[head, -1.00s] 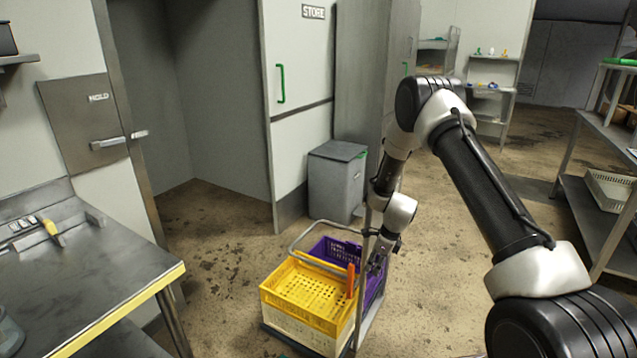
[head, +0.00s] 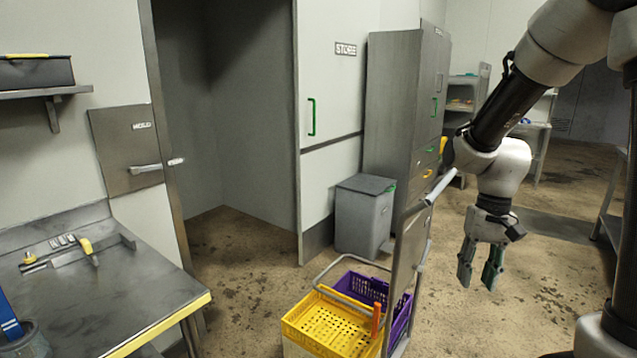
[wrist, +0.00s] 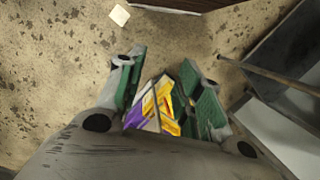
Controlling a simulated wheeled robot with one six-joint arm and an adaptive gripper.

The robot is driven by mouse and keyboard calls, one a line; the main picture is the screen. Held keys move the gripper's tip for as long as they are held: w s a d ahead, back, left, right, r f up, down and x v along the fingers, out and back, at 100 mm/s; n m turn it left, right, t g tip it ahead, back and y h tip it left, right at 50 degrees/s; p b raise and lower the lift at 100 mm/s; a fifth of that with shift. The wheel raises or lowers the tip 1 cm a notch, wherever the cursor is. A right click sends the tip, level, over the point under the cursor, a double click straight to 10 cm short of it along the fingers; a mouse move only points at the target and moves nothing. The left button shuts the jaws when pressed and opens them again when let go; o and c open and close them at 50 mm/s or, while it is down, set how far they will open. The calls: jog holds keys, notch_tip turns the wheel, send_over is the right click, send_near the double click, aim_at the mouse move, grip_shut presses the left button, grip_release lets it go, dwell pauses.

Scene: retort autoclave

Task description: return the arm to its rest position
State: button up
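My gripper (head: 478,278) hangs pointing down at the right of the head view, to the right of the trolley and apart from it. My arm (head: 510,105) comes down from the upper right and bends at the wrist.
A trolley (head: 409,262) carries a yellow crate (head: 318,322) with an orange item (head: 376,320) at its corner, and a purple crate (head: 361,287). A grey bin (head: 364,220) and tall cabinet (head: 393,110) stand behind. A steel bench (head: 100,300) is at left. Floor right of the trolley is clear.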

jog(key=s+d+r+n+t, duration=0.1)
jog(key=s+r+t, duration=0.2)
jog(key=s+r, duration=0.3)
jog(key=s+d+r+n+t+h, duration=0.1)
jog(key=s+d+r+t, duration=0.1)
jog(key=s+r, duration=0.5)
jog(key=shift+d+r+t, duration=0.25)
jog(key=shift+r+t, duration=0.45)
jog(key=shift+r, duration=0.25)
